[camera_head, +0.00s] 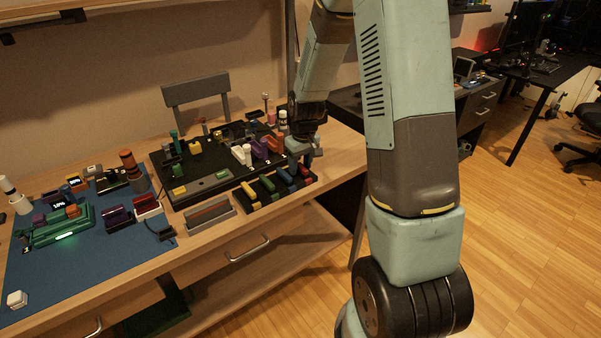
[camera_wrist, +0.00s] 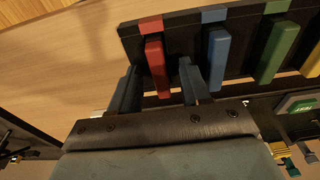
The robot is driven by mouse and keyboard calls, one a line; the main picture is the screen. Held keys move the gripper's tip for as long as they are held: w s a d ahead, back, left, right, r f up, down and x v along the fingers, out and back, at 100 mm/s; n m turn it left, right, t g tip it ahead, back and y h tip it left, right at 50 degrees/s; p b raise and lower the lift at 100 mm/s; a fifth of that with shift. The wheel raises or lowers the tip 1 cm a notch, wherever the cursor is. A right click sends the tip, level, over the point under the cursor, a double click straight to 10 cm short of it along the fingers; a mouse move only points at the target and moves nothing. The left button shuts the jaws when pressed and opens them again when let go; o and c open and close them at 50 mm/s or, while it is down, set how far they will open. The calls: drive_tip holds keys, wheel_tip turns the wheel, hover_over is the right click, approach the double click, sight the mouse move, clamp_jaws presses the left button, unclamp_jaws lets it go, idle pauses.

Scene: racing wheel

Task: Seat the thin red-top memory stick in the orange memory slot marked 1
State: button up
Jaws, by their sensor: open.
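The red-top memory stick (camera_wrist: 156,62) stands in a dark rack (camera_wrist: 188,42) at its left end in the wrist view. My gripper (camera_wrist: 158,66) is open, with one finger on each side of the red stick and gaps visible between fingers and stick. In the head view my gripper (camera_head: 303,153) is over the right end of the rack (camera_head: 250,208), partly hiding it. A green board (camera_head: 60,228) with a glowing strip lies on the blue mat at left. A small white marking (camera_head: 27,250) is by its left end. I cannot make out the orange slot marked 1.
Blue (camera_wrist: 218,58) and green (camera_wrist: 278,52) sticks stand beside the red one. A black tray (camera_head: 205,160) crowded with parts lies behind the rack. A grey holder (camera_head: 208,215) stands left of it. The front of the blue mat (camera_head: 70,275) is mostly clear.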

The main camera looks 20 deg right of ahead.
clamp_jaws()
idle(0.3)
drive_tip(key=shift+r, duration=0.15)
